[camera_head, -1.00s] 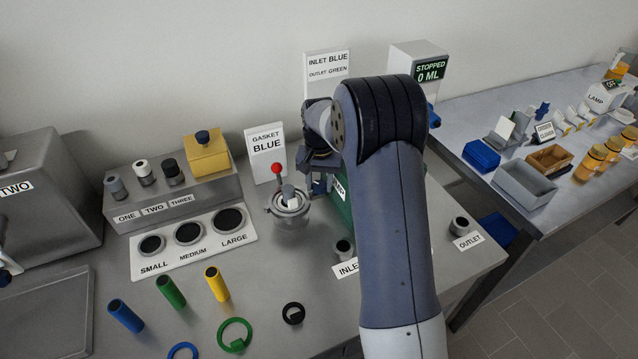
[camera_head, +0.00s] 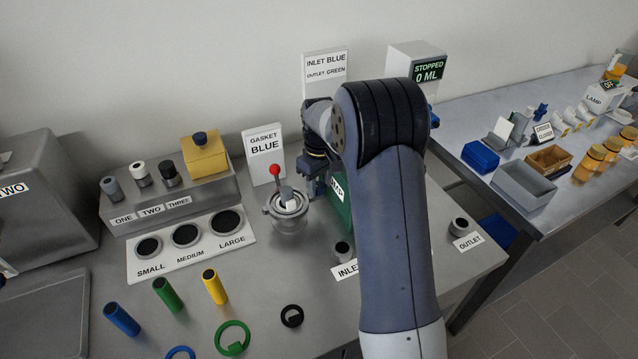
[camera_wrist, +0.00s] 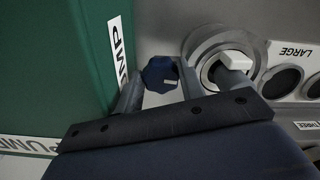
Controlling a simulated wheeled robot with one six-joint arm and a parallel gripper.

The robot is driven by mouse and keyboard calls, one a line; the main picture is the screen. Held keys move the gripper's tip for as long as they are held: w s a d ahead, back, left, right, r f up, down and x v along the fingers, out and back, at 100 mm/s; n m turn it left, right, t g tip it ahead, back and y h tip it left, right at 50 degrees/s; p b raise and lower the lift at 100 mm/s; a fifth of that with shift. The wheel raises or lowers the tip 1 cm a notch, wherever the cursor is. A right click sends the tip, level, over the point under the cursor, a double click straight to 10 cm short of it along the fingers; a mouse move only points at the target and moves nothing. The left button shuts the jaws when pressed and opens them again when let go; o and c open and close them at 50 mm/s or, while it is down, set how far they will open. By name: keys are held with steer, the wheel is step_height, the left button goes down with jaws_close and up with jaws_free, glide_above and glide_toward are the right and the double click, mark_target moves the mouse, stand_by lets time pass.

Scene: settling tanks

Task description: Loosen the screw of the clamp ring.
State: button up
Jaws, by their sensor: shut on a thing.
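The clamp ring (camera_head: 270,211) sits around a grey round housing on the bench, with a white block in its middle and a red-tipped lever (camera_head: 275,170) beside it. In the wrist view the ring (camera_wrist: 203,42) is right of my gripper. The screw's dark blue lobed knob (camera_wrist: 158,70) is between my two fingers. My gripper (camera_wrist: 158,84) is shut on this knob. In the head view my gripper (camera_head: 314,184) is just right of the ring, partly hidden by my arm, and the knob cannot be made out there.
The green pump (camera_head: 340,207) stands close to my gripper, and in the wrist view (camera_wrist: 55,60) it fills the left side. The gasket sign (camera_head: 264,150) is behind the ring. The inlet port (camera_head: 342,249) and a black ring (camera_head: 291,316) are in front.

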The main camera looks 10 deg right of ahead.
mark_target(319, 186)
steer(key=shift+n, duration=0.6)
steer(key=o, duration=1)
steer(key=shift+r, duration=0.15)
step_height(319, 186, up, 7)
steer(key=p, duration=0.4)
steer(key=shift+p, duration=0.35)
steer(key=shift+r, duration=0.4)
steer(key=shift+a+r+p, duration=0.1)
steer(key=shift+p, duration=0.2)
